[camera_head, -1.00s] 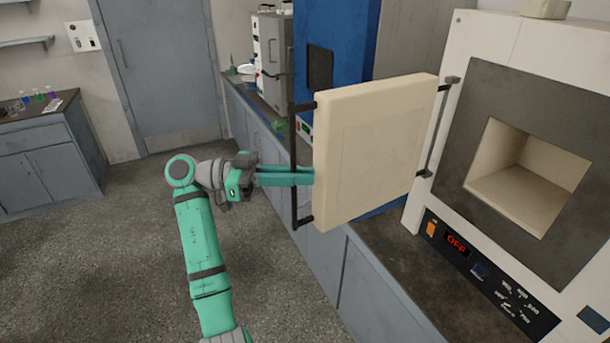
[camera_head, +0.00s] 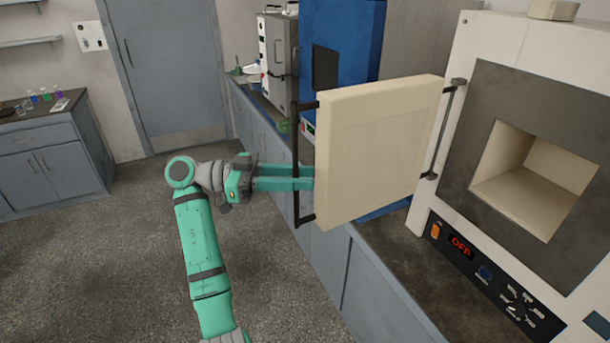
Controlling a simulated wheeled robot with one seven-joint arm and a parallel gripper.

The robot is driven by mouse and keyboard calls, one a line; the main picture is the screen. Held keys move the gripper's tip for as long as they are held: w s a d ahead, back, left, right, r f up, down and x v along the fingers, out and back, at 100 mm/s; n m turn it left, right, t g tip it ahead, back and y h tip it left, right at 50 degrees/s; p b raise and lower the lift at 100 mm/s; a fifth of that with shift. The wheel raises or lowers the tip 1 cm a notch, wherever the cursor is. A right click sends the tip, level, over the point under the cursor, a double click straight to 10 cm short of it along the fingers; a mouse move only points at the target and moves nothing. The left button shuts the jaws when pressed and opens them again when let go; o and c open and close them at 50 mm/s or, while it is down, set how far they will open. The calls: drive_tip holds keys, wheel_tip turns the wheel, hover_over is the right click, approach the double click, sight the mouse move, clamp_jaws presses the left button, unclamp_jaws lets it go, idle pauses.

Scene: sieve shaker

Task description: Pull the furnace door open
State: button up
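The furnace door (camera_head: 385,150), a thick cream slab, stands swung wide open on its right-hand hinge bar, with the furnace chamber (camera_head: 520,180) exposed. Its dark vertical handle bar (camera_head: 296,210) is on the door's left side. My gripper (camera_head: 300,178) reaches in from the left at the middle of the handle. Its two teal fingers show as separate strips with the handle at their tips. The fingers look parted; whether they touch the bar is not clear.
The white furnace (camera_head: 455,215) has a lit display reading OFF. A blue machine (camera_head: 350,50) stands behind the door on the counter (camera_head: 385,275). Grey floor (camera_head: 110,260) to the left is free. A side bench (camera_head: 40,115) with small bottles is at far left.

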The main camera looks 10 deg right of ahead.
drive_tip(key=v, duration=1.1)
drive_tip(key=shift+s, duration=0.15)
drive_tip(key=shift+a, duration=0.1)
